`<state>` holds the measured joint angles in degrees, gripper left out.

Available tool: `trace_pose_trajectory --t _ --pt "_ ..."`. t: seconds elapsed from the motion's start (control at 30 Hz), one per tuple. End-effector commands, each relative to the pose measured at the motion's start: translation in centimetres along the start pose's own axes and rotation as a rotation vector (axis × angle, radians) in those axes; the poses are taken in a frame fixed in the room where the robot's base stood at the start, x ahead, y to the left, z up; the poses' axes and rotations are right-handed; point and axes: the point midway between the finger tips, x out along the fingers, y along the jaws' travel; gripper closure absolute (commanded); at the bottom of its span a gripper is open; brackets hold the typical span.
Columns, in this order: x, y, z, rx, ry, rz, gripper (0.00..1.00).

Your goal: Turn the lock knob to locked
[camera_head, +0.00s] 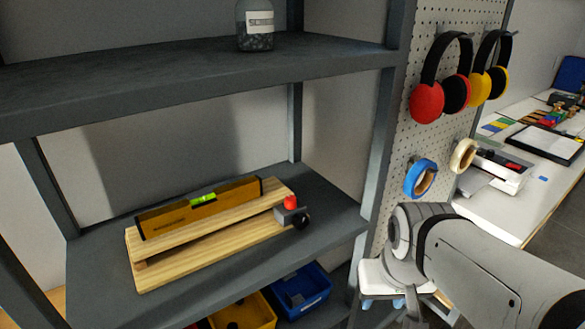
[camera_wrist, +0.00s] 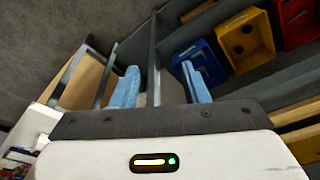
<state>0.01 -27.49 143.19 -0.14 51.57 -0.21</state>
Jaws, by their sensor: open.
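A wooden device (camera_head: 165,262) with a spirit level (camera_head: 170,219) on it lies on the middle shelf in the head view. At its right end is a small grey block with a red part (camera_head: 291,202) on top and a round black knob (camera_head: 301,218), which looks like the lock knob. The knob's turn setting is too small to read. My gripper (camera_head: 384,303) is to the right of and apart from the knob, in front of the shelf's right post. Its blue fingers also show in the wrist view (camera_wrist: 160,85), spread apart with nothing between them.
The upper shelf (camera_head: 150,85) holds a jar (camera_head: 256,28). Blue (camera_head: 300,290) and yellow (camera_head: 243,312) bins stand below the device's shelf. A pegboard (camera_head: 405,130) at right carries earmuffs (camera_head: 427,103) and tape rolls (camera_head: 420,177). The shelf's right post (camera_head: 378,160) stands between knob and pegboard.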

Motion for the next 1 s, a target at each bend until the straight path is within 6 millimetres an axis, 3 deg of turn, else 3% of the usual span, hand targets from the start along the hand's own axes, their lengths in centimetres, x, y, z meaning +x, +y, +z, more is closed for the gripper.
trace_pose_trajectory --t 0.17,0.4,0.6,0.77,1.0 --pt "0.2 -1.2 -3.3 -0.084 0.035 -0.015 0.52" --pt "-1.6 -7.5 -10.8 -0.283 0.127 -0.057 0.52" --pt "-3.5 -11.3 -13.6 -0.378 0.172 -0.081 0.52" --pt "-4.0 -12.1 -14.8 -0.391 0.177 -0.084 0.52" --pt "-3.2 -13.2 -18.6 -0.389 0.175 -0.083 0.52"
